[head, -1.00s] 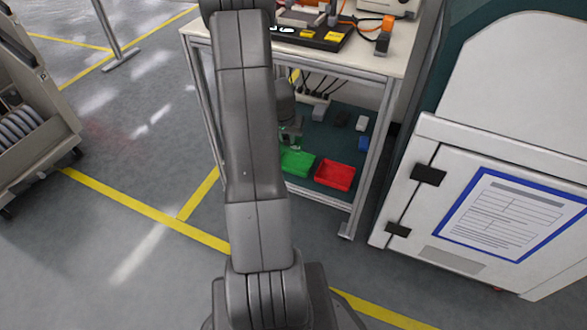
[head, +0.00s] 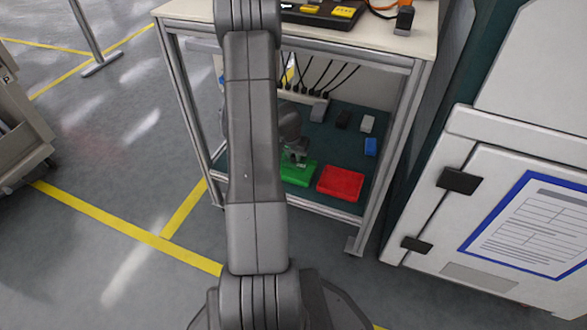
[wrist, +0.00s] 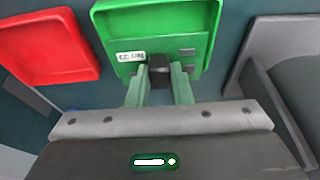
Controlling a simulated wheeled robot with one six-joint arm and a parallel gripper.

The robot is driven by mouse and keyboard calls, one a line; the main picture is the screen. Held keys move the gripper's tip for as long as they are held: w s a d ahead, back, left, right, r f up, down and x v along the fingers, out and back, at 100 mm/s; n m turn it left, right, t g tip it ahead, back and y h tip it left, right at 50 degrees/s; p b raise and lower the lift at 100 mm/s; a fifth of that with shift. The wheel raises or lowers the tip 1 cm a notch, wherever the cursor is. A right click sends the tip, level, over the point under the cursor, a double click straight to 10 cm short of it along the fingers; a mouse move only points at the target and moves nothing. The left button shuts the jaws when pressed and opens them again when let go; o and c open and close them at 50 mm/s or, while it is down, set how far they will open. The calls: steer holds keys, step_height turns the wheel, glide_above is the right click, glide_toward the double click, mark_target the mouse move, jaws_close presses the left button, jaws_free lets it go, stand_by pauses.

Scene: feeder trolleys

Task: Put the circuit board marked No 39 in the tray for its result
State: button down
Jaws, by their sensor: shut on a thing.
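The green tray (head: 300,176) and the red tray (head: 341,183) stand side by side on the lower shelf of the trolley. In the wrist view the green tray (wrist: 98,14) is ahead of my gripper and the red tray (wrist: 45,45) is to its left. My gripper (wrist: 159,76) is shut on a black block on the green circuit board (wrist: 165,30). The board is within the green tray's outline; I cannot tell if it touches the tray floor. Its white label is upside down and too small to read surely. In the head view my gripper (head: 296,156) is over the green tray.
The trolley's metal legs and tabletop (head: 385,40) frame the shelf opening. Black cables and a power strip (head: 304,104) are behind the trays. Small black, white and blue boxes (head: 370,146) are at the right. A white cabinet (head: 470,150) stands right.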

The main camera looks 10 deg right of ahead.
mark_target(293, 163)
step_height(293, 163, down, 5)
steer(key=shift+r+b, duration=0.1)
steer(key=shift+b, duration=1.15)
steer(key=shift+f, duration=0.25)
steer(key=c, duration=1.3)
jaws_free()
steer(key=shift+r, duration=0.1)
steer(key=p+v, duration=0.4)
steer(key=v, duration=0.8)
steer(key=shift+p, duration=0.3)
steer(key=shift+r, duration=0.1)
